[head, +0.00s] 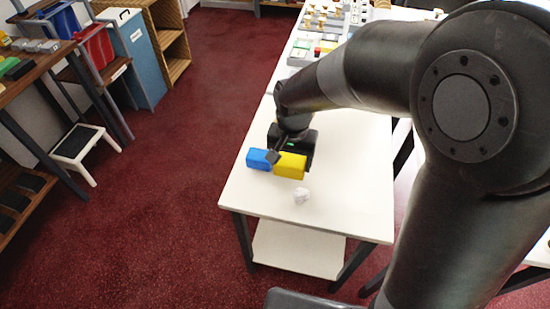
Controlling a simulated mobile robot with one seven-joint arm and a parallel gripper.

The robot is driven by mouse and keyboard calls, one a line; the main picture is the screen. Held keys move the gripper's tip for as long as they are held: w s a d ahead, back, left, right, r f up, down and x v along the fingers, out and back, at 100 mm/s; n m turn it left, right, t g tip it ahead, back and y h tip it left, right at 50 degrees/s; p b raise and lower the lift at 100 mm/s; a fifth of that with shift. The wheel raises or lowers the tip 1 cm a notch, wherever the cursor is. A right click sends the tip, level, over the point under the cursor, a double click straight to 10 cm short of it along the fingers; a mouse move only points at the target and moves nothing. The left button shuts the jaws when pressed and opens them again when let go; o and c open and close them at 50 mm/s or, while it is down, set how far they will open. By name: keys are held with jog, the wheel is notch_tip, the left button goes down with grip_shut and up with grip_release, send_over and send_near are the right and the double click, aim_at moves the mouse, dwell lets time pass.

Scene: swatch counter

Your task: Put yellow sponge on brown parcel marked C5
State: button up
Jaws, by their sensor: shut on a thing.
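The yellow sponge (291,166) is a yellow block over the near part of the white table, in the head view. My gripper (290,156) points down at it and is shut on it; one dark finger shows at the sponge's left end, and the other is mostly hidden. I cannot tell whether the sponge touches the table. A blue block (258,158) is just left of the sponge, beyond that finger. I cannot make out a brown parcel marked C5; my arm covers much of the right side.
A crumpled white thing (301,196) lies on the white table (350,190) in front of the sponge. Small items and trays (305,50) crowd the table's far end. A shelf (30,75), a white step stool (78,145) and bins stand left. Red carpet between is clear.

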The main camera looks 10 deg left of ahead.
jog(key=w+d+r, duration=0.2)
jog(key=w, duration=0.5)
jog(key=w+d+r, duration=0.3)
jog(key=w, duration=0.5)
jog(key=w+d+r, duration=0.2)
jog(key=w, duration=0.5)
jog(key=a+f, duration=0.2)
jog(key=a, duration=0.1)
jog(key=w+a+f, duration=0.1)
jog(key=a+f, duration=0.1)
jog(key=a, duration=0.2)
jog(key=a+f, duration=0.2)
jog(key=a, duration=0.2)
jog(key=shift+w+f, duration=0.2)
jog(key=shift+f, duration=2)
jog(key=shift+f, duration=0.15)
jog(key=o, duration=1)
jog(key=shift+c, duration=0.2)
